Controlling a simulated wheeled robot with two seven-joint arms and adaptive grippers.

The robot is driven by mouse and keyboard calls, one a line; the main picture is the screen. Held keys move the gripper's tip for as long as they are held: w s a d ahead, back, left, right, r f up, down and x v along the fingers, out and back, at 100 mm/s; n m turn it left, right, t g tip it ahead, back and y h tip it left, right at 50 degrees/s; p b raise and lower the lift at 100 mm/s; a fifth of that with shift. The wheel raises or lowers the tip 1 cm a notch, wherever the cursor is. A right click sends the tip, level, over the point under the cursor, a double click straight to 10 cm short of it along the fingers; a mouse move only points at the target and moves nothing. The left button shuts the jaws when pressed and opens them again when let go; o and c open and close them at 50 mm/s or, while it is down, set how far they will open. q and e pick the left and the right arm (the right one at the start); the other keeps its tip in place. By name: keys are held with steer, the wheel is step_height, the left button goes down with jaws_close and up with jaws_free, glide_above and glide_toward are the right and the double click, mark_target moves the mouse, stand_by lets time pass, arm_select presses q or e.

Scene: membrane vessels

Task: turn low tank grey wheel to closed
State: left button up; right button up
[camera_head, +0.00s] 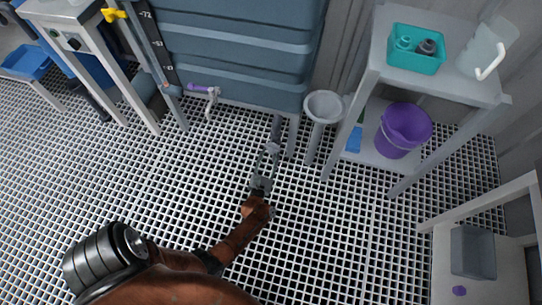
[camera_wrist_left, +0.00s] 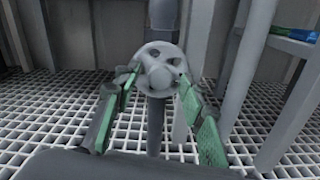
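The grey wheel (camera_wrist_left: 160,69) is a small round handwheel with holes. It faces my left wrist camera on a dark upright pipe. In the head view the wheel (camera_head: 272,148) is small, beside the foot of the big blue-grey tank (camera_head: 235,55). My left gripper (camera_head: 265,163) reaches up to it from below. In the left wrist view the green-padded fingers (camera_wrist_left: 159,77) are spread, one tip at each side of the wheel's rim. I cannot tell whether they touch it. The wheel's open or closed setting cannot be read. My right gripper is not in view.
A purple-handled tap (camera_head: 203,88) is on the tank's lower front. A grey funnel-topped pipe (camera_head: 323,107) stands just right of the wheel. A shelf stand with a teal tray (camera_head: 416,62) and purple bucket (camera_head: 404,130) is further right. The grating floor nearby is clear.

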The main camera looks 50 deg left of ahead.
arm_select(q)
steer(key=shift+c, duration=0.6)
jaws_close()
